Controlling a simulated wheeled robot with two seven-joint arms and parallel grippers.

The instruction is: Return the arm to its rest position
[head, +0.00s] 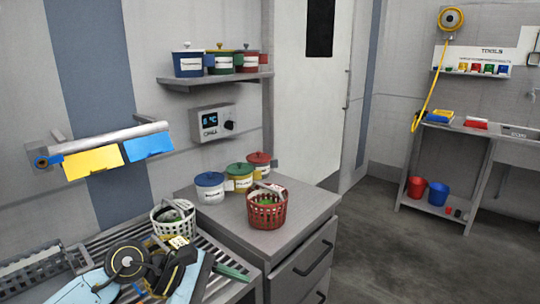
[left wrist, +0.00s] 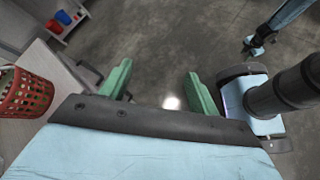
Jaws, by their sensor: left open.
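My left arm comes in at the lower left of the head view, over the slatted rack. A green finger of my left gripper (head: 232,272) shows there beside the counter. In the left wrist view my left gripper (left wrist: 158,75) has its two green fingers wide apart, with only floor between them. It is empty and touches nothing that I can see. At the top right of the left wrist view is the dark end of another arm of mine, seemingly the right gripper (left wrist: 254,47); it is too small to read its jaws.
A red basket (head: 267,212) with greens stands on the grey counter (head: 300,227), near blue, green and red lidded pots. It also shows in the left wrist view (left wrist: 25,95). A white basket (head: 160,227) stands on the slatted rack (head: 105,240), close behind my arm. Floor right of the counter is clear.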

